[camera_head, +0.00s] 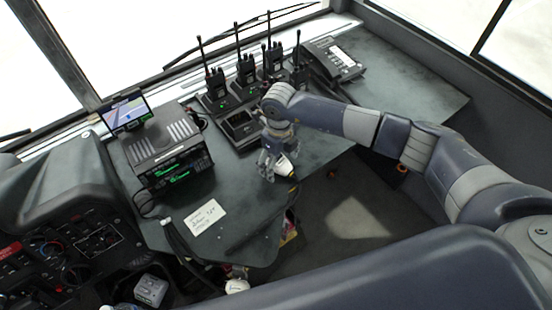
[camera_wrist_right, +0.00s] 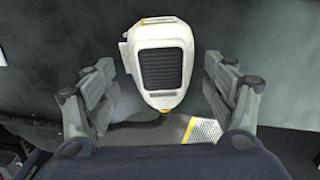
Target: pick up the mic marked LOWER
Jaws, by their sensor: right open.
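A white hand mic (camera_wrist_right: 158,40) with a dark ribbed grille fills the middle of the right wrist view. No LOWER mark can be read on it. Its dark cord leaves past a yellow ring at its lower end. My right gripper (camera_head: 279,166) is open above the console's near edge in the head view. In the wrist view its two fingers stand on either side of the mic, with gaps showing on both sides. In the head view the mic is mostly hidden by the gripper. Another white mic-like object (camera_head: 237,286) shows at the bottom. My left gripper is out of view.
Several upright radios (camera_head: 216,84) stand in chargers behind my right gripper, beside a desk phone (camera_head: 342,58). A boxy radio unit (camera_head: 166,143) and a paper note (camera_head: 205,217) are on the left. A white piece with a yellow edge (camera_wrist_right: 203,130) lies below the mic.

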